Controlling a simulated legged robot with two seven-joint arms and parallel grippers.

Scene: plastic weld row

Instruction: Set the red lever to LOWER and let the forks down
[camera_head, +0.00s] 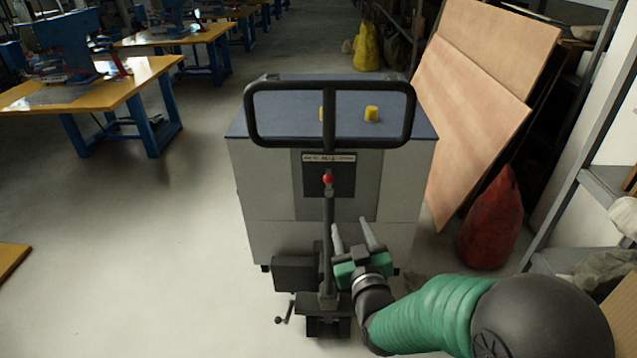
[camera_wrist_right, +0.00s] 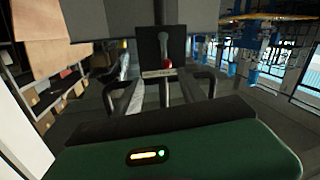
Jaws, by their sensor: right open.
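The red lever (camera_head: 327,179) is a small red knob on the upright shaft of a pallet truck, just below its black loop handle (camera_head: 260,115). A dark plate with a label sits behind it. The lever also shows in the right wrist view (camera_wrist_right: 167,65), where the scene looks upside down. I cannot read its setting. My right gripper (camera_head: 350,226) is open and empty, its fingers pointing up, below and slightly right of the lever and apart from it. The forks are hidden by the grey machine body. My left gripper is out of view.
A grey cabinet with a blue top (camera_head: 290,128) stands right behind the handle. Wooden boards (camera_head: 470,110) lean at the right, near a red sack (camera_head: 490,225) and a shelf. Work tables (camera_head: 140,75) stand at the left. The floor left of the truck is clear.

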